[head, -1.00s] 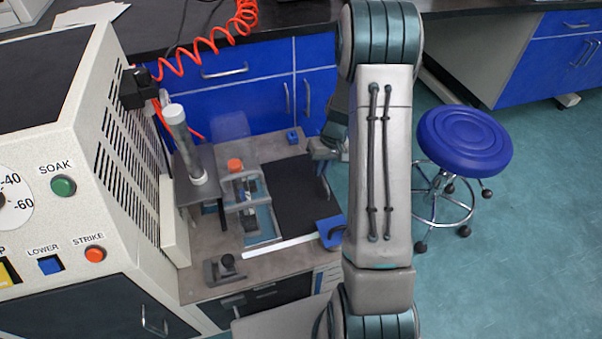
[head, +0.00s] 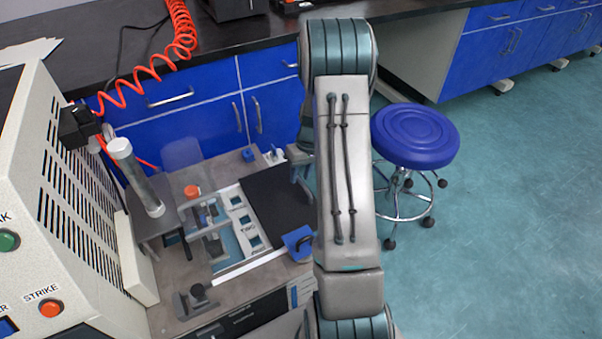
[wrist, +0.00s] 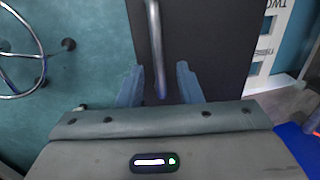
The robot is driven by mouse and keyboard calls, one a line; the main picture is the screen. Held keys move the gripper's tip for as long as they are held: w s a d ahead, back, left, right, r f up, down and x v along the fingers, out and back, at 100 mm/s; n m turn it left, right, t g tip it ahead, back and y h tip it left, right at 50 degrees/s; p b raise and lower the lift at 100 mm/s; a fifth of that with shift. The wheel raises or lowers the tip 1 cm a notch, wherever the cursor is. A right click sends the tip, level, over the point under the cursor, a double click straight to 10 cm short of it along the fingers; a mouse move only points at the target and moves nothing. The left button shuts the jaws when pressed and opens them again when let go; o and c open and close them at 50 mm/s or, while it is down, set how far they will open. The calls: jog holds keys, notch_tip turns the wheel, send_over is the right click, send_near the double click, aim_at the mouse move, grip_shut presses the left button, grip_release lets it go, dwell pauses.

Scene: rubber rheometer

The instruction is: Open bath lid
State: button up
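The bath lid (head: 275,205) is a flat black panel over the right part of the bath. Left of it, a white plate with several openings and lettering (head: 240,220) is exposed. My gripper (head: 300,165) is at the lid's right side in the head view, partly hidden by my arm. In the wrist view, my gripper (wrist: 161,75) has its two fingers spread apart. A silver bar handle (wrist: 155,40) runs between them over the black lid (wrist: 205,45). Dark gaps show on both sides of the bar, so the fingers appear not to touch it.
A small stand with an orange knob (head: 192,191) stands left of the exposed plate. A blue block (head: 297,242) sits at the bench's front right. The rheometer cabinet (head: 70,200) fills the left. A blue stool (head: 415,135) stands on open floor at right.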

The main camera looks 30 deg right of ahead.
notch_tip(320, 180, up, 14)
jog(key=d+p, duration=0.2)
jog(key=p, duration=0.1)
jog(key=shift+d+f+p, duration=0.25)
jog(key=shift+d+p, duration=0.1)
jog(key=shift+p, duration=0.05)
jog(key=s+a+r+p, duration=0.2)
jog(key=a+r+p, duration=0.2)
jog(key=r, duration=0.3)
jog(key=s+a+r+t+h+p, duration=0.1)
jog(key=s+a+r+p, duration=0.25)
jog(key=r, duration=0.35)
jog(key=s+a+r+p, duration=0.2)
jog(key=a+r+p, duration=0.2)
jog(key=r, duration=0.3)
jog(key=s+a+r+t+p, duration=0.1)
jog(key=s+a+r+p, duration=0.3)
jog(key=s+r, duration=0.3)
jog(key=s+a+r+h+p, duration=0.1)
jog(key=s+a+r+p, duration=0.3)
jog(key=s+r+p, duration=0.3)
jog(key=shift+r+t, duration=0.4)
jog(key=shift+r, duration=0.3)
